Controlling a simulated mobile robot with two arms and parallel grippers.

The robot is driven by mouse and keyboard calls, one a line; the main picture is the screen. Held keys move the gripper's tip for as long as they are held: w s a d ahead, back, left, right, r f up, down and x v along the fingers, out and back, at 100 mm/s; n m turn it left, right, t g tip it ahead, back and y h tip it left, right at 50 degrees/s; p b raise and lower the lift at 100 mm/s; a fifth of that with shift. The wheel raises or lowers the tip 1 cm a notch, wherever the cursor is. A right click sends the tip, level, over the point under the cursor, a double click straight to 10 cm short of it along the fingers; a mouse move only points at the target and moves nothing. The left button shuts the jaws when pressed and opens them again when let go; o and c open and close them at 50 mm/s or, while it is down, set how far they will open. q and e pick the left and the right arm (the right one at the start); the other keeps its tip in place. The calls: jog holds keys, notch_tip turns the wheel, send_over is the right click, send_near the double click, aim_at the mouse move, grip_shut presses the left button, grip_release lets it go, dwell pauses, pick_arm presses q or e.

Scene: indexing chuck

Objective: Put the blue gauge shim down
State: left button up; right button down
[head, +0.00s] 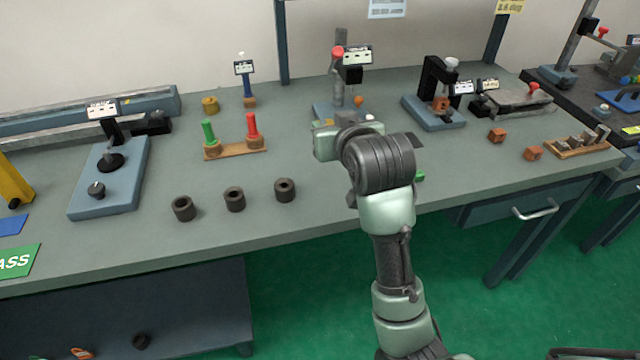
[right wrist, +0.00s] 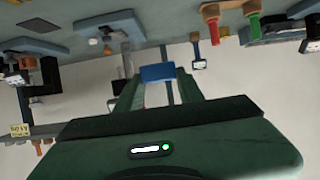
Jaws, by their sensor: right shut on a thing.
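The blue gauge shim (right wrist: 157,72) shows in the right wrist view as a small blue block between the fingertips. My right gripper (right wrist: 157,84) is shut on it. In the head view, my right wrist and hand are over the bench (head: 320,215), in front of the fixture with the red knob (head: 338,52). The hand hides the fingertips and the shim there, so I cannot tell how high the shim is above the bench. My left gripper is not in view.
Three dark rings (head: 234,199) stand left of my right arm. Behind them is a wooden stand (head: 236,149) with green and red pins. A black clamp fixture (head: 436,105) and orange blocks (head: 497,135) are to the right. The bench front is mostly clear.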

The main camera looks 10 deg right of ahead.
aim_at(329, 192)
notch_tip(329, 192, down, 15)
jog(key=shift+r+b, duration=0.1)
jog(key=shift+b, duration=0.5)
jog(key=c, duration=0.9)
grip_release()
